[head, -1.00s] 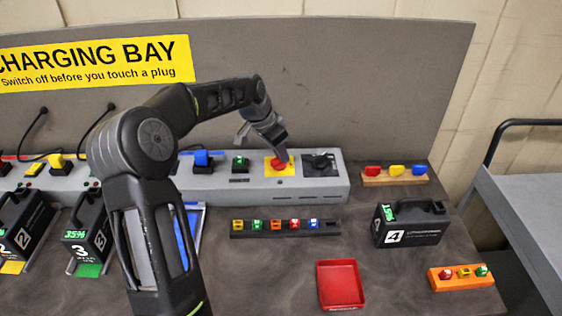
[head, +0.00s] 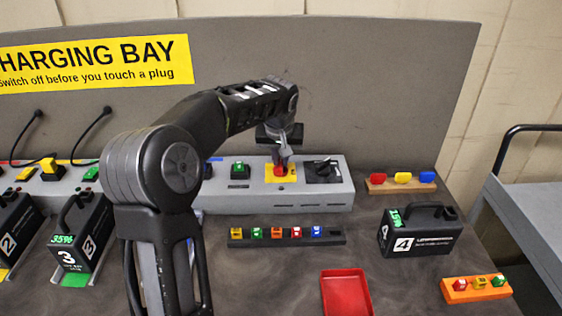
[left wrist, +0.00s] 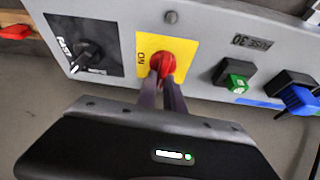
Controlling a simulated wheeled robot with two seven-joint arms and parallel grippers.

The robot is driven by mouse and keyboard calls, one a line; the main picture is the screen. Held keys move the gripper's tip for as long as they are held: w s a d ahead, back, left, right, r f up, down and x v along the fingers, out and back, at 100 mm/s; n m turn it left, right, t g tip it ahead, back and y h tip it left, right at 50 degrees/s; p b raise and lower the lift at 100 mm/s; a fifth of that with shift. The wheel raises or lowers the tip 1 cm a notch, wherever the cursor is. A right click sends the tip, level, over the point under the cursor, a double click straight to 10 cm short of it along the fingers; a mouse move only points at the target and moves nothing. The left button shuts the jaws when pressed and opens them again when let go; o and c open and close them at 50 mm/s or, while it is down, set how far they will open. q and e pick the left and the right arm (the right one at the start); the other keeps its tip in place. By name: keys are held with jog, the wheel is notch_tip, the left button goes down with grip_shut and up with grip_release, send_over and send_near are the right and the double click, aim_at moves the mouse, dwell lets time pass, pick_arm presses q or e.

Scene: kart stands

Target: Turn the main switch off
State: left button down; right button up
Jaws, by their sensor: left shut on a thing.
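The main switch is a red knob (left wrist: 163,66) on a yellow plate (left wrist: 146,43) marked "ON", on the grey charging unit. In the head view the red knob (head: 280,171) shows under my left gripper (head: 283,160), on its yellow plate (head: 288,180). In the left wrist view the two dark fingers of my left gripper (left wrist: 161,84) reach up to the knob and are shut on it. The fingers hide part of the knob. My right gripper is not in view.
A black rotary selector (head: 322,169) sits right of the switch, and a green plug (head: 239,169) to its left. Battery 4 (head: 420,232), a red tray (head: 346,294) and a rack of coloured pieces (head: 288,234) stand in front. A trolley (head: 535,215) is at the right.

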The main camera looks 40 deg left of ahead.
aim_at(281, 169)
pick_arm(q)
jog(key=shift+n, duration=0.4)
jog(key=c, duration=1.5)
grip_release()
jog(key=shift+o, duration=0.2)
jog(key=v, duration=0.8)
jog(key=shift+w+b, duration=0.1)
jog(key=shift+b, duration=0.3)
jog(key=shift+f, duration=0.1)
